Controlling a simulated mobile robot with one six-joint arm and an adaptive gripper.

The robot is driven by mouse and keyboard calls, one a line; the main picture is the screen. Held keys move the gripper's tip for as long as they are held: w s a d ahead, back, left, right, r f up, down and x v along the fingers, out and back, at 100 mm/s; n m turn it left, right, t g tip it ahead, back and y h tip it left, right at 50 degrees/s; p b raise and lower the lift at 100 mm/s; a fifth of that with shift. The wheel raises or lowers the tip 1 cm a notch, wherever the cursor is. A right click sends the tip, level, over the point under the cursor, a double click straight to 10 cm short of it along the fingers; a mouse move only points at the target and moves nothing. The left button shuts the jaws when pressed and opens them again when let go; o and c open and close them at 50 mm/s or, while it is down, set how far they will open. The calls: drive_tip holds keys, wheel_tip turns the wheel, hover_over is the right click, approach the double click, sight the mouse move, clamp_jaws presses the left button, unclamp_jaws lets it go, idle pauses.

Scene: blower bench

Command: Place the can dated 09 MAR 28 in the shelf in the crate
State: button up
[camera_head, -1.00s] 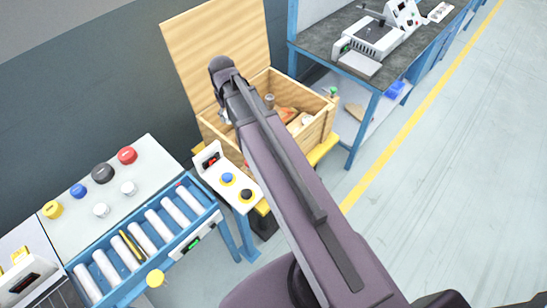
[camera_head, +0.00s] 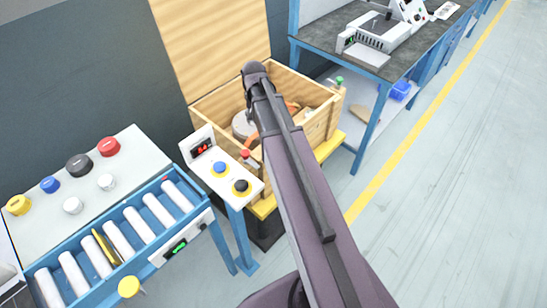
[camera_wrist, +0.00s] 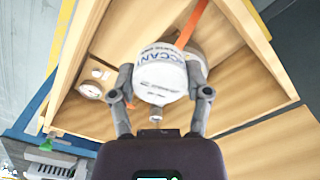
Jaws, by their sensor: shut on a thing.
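In the wrist view my gripper (camera_wrist: 161,76) is shut on a white can (camera_wrist: 160,84), one finger on each side. Dark lettering shows on the can, but I cannot read a date. The can is over or within the open wooden crate (camera_wrist: 248,84); its height above the crate floor is unclear. In the head view the crate (camera_head: 318,128) stands with its tall lid board (camera_head: 210,40) raised behind it. My arm crosses in front of the crate there and hides the gripper and most of the contents.
In the crate lie a gauge (camera_wrist: 90,89) and an orange strip (camera_wrist: 190,24). A control box (camera_head: 222,172) stands close before it. A roller conveyor (camera_head: 130,240) is at left, a blue-legged bench (camera_head: 370,115) at right. The floor beyond the yellow line is clear.

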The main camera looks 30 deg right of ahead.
drive_tip(key=d+f+m+b, duration=0.3)
drive_tip(key=d+f+b, duration=0.3)
drive_tip(key=f+b, duration=0.2)
drive_tip(key=shift+w+d+f+m, duration=0.4)
drive_tip(key=shift+f, duration=0.45)
wheel_tip(320, 180, down, 6)
drive_tip(key=b, duration=0.6)
drive_tip(key=shift+f+b, duration=0.1)
drive_tip(key=shift+b, duration=0.25)
drive_tip(key=shift+f, duration=0.1)
drive_tip(key=shift+f+b, duration=1.8)
drive_tip(key=shift+b, duration=0.05)
drive_tip(key=shift+f, duration=0.15)
